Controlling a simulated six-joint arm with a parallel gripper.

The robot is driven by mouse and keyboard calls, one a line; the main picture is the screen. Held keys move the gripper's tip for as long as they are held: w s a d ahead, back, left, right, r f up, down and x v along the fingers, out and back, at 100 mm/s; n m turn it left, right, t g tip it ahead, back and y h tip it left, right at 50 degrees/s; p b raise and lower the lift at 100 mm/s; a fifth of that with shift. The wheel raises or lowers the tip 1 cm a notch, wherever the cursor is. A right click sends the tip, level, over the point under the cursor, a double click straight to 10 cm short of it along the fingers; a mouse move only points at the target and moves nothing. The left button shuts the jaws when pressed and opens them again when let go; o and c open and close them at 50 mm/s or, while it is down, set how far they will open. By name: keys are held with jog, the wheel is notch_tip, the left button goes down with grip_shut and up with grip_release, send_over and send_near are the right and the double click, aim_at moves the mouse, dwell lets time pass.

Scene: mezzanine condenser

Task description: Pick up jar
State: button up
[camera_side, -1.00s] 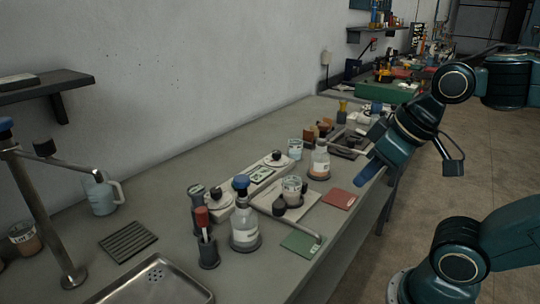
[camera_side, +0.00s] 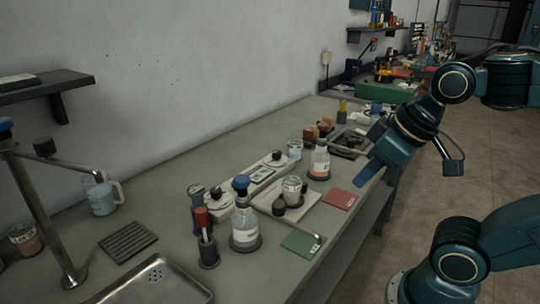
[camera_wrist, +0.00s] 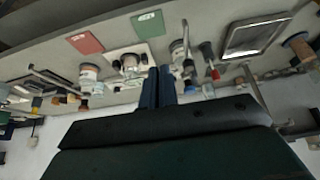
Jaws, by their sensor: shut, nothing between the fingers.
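Several jar-like containers stand on the bench, and I cannot tell which one is the jar meant. A short jar (camera_side: 291,189) stands on a pale board in the middle of the side view. A labelled container with an orange-brown base (camera_side: 320,161) stands behind it, and a smaller glass jar (camera_side: 295,148) is further back. A labelled brown jar (camera_side: 25,239) is at the far left. My gripper (camera_side: 366,175) is shut and empty, over the bench's right edge and apart from all of them. Its blue fingers are together in the wrist view (camera_wrist: 158,72).
Red (camera_side: 340,199) and green (camera_side: 301,243) mats lie near the bench edge. A sink (camera_side: 160,284) and faucet are at left.

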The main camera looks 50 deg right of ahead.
jog(key=o, duration=1.5)
jog(key=w+d+r+n+g, duration=0.1)
jog(key=w+d+n+g, duration=0.2)
jog(key=w, duration=0.4)
jog(key=w+d+r+n, duration=0.1)
jog(key=w+d+n, duration=0.25)
jog(key=w, duration=0.35)
jog(key=w+d+f+n+g, duration=0.1)
jog(key=w+d+f+n, duration=0.1)
jog(key=w, duration=0.1)
jog(key=w+d+f+n, duration=0.2)
jog(key=w+d, duration=0.1)
jog(key=w+d+f+n+g, duration=0.1)
jog(key=w+d+f+n, duration=0.1)
jog(key=w+d+n, duration=0.1)
jog(key=shift+w+f+g, duration=0.3)
jog(key=shift+w, duration=0.15)
